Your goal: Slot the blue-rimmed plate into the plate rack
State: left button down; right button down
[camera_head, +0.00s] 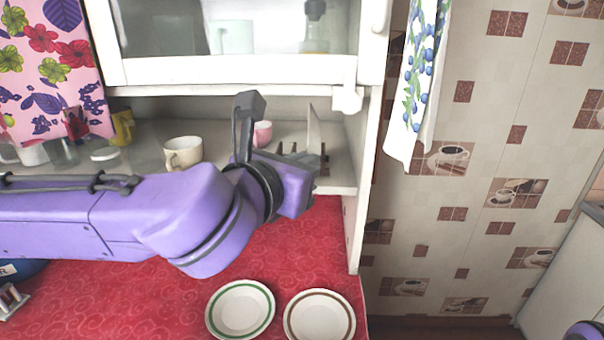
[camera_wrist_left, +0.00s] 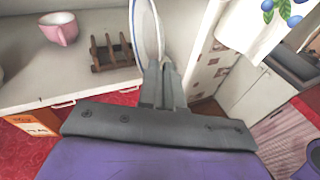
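The blue-rimmed plate (camera_wrist_left: 147,30) is held upright in my left gripper (camera_wrist_left: 161,72), whose fingers are shut on its lower edge in the left wrist view. In the head view the plate (camera_head: 314,129) shows almost edge-on, above the shelf; the gripper's fingers are largely hidden behind my wrist. The brown plate rack (camera_wrist_left: 111,55) stands on the shelf just left of the plate in the wrist view, and the plate looks apart from its slots. In the head view the rack (camera_head: 290,149) is partly hidden by my arm. My right gripper is out of view.
A pink cup (camera_wrist_left: 60,28) stands left of the rack, and a cream mug (camera_head: 183,152) farther left. A green-rimmed plate (camera_head: 240,309) and a brown-rimmed plate (camera_head: 319,317) lie on the red counter (camera_head: 130,300). The cabinet's side panel (camera_head: 366,150) stands right of the rack.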

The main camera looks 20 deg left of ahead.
pick_arm(q)
jog(key=w+a+f+b, duration=0.2)
jog(key=w, duration=0.7)
jog(key=shift+w+a, duration=0.35)
jog(key=shift+a, duration=0.05)
dwell(0.6)
jog(key=c, duration=1.2)
grip_release()
jog(key=shift+f, duration=0.1)
jog(key=b+v, duration=0.2)
jog(key=v, duration=0.8)
jog(key=shift+s, duration=0.3)
